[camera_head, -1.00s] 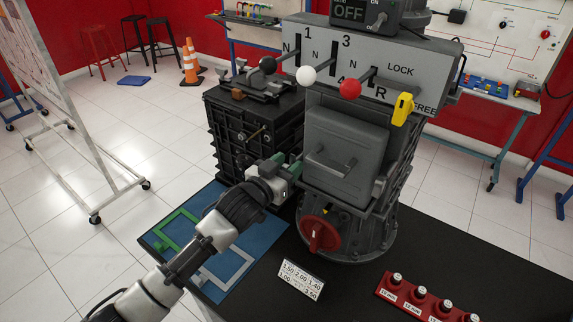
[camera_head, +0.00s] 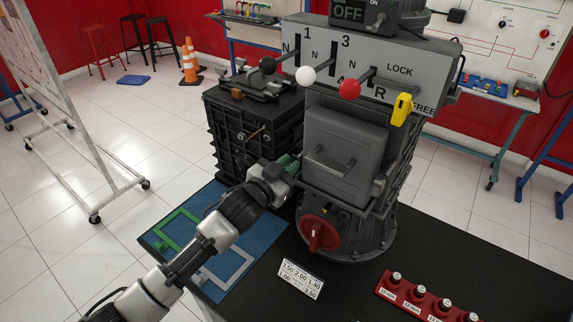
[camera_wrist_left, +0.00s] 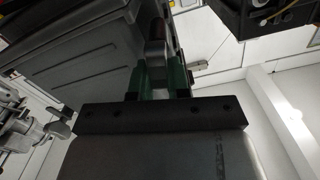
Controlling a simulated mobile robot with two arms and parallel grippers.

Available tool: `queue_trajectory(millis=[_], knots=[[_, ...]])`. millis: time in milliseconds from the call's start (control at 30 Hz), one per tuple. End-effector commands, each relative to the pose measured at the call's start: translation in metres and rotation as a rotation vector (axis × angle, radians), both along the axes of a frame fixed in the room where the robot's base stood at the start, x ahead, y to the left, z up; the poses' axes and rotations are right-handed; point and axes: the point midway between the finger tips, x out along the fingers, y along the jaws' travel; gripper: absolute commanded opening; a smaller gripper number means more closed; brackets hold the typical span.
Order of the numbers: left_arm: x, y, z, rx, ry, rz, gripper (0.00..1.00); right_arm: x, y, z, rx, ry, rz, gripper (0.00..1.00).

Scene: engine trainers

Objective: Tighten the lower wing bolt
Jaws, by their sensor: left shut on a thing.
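My left gripper (camera_head: 290,162) is at the right edge of the black ribbed box (camera_head: 226,128), beside the grey housing. In the left wrist view its green fingers (camera_wrist_left: 160,76) are shut on a grey metal piece (camera_wrist_left: 155,45), which appears to be the lower wing bolt. In the head view the gripper hides this bolt. Another wing bolt (camera_head: 254,133) with a brass-coloured stem shows higher on the box's front face. My right gripper is not in view.
The grey housing (camera_head: 345,150) with a front handle stands close to the right of the gripper. A red knob (camera_head: 318,234) is below it. A blue mat (camera_head: 215,245), a number card (camera_head: 301,279) and a red rack (camera_head: 412,297) lie on the black table.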

Motion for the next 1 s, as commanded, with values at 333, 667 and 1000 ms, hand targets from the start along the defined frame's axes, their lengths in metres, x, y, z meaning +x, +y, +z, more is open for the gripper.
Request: queue_trajectory(millis=[333,667,1000], knots=[[-0.003,-0.005,-0.002,0.266,-0.193,-0.001,0.0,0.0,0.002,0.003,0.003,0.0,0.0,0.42],[-0.006,-0.008,-0.007,0.52,-0.376,-0.001,0.0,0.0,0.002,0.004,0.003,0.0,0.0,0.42],[-0.008,-0.011,-0.012,0.778,-0.564,-0.001,0.0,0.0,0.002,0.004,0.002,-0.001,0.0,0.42]])
